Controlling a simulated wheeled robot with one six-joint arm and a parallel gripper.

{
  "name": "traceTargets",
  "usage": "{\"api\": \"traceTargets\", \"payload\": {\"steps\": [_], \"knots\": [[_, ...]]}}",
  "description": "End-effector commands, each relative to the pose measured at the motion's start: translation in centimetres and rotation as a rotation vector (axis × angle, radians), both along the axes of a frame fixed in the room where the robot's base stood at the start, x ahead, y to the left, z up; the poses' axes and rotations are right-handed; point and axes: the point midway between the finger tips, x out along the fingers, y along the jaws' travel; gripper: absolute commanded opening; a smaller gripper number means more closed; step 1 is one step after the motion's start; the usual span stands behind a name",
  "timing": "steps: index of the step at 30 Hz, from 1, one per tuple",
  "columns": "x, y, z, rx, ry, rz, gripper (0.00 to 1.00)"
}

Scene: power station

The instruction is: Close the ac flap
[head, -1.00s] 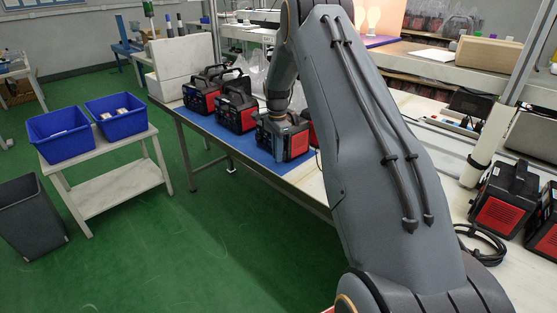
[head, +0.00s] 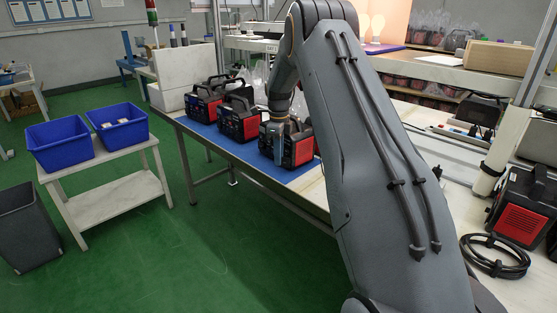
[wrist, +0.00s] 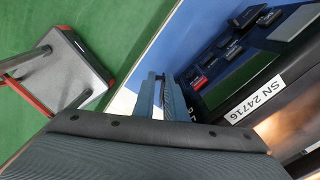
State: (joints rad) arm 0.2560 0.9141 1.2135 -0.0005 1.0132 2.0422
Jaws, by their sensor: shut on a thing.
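The nearest power station (head: 300,148), black with a red side panel, stands on the blue mat of the bench in the head view. My gripper (head: 279,140) points down at its front side. In the wrist view, the station's dark panel (wrist: 228,68) shows buttons, a small screen and a label reading SN 24716. My narrow fingers (wrist: 160,97) are close together beside that panel, shut on a thin dark part that appears to be the ac flap. The flap's outline and hinge are mostly hidden by the fingers, so its angle cannot be told.
Two more power stations (head: 238,118) stand in a row behind on the blue mat (head: 214,138). Another station (head: 523,208) and a coiled black cable (head: 494,257) lie at right. Blue bins (head: 60,143) sit on a white side table (head: 122,195). Green floor between is clear.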

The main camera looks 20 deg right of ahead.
Motion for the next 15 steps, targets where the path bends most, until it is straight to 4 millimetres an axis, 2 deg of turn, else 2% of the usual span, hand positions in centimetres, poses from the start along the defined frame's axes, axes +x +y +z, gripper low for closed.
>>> {"api": "traceTargets", "payload": {"steps": [15], "knots": [[-0.04,0.14,-0.16,0.004,0.006,-0.039,0.0]]}}
